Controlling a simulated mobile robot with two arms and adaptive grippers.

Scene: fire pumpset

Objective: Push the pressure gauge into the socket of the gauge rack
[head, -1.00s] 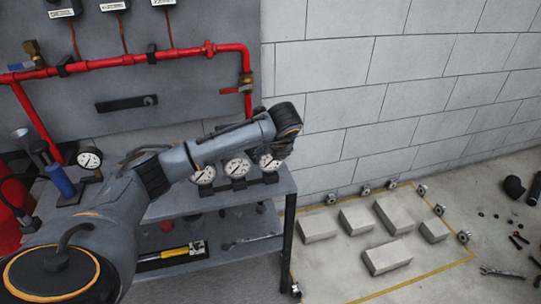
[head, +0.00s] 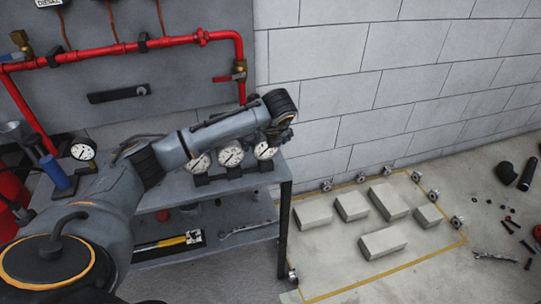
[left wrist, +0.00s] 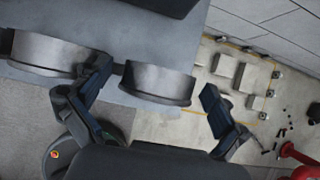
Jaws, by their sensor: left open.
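Three round white-faced gauges, left (head: 197,163), middle (head: 230,154) and right (head: 264,150), stand in a row in the dark gauge rack (head: 233,174) on the grey bench. My left gripper (head: 281,136) is at the right gauge, partly covering it. In the left wrist view, my open left gripper (left wrist: 154,82) has one finger on each side of the right gauge (left wrist: 160,85). The left finger is in the gap to the neighbouring gauge (left wrist: 45,50); the right finger stands clear. How deep the right gauge sits is hidden. My right gripper is not in view.
Another gauge (head: 83,149) stands at the bench's left end beside a blue cylinder (head: 55,172). A red pipe (head: 130,50) runs along the panel behind. Concrete blocks (head: 384,242) lie on the floor to the right. The bench shelf (head: 225,219) below holds tools.

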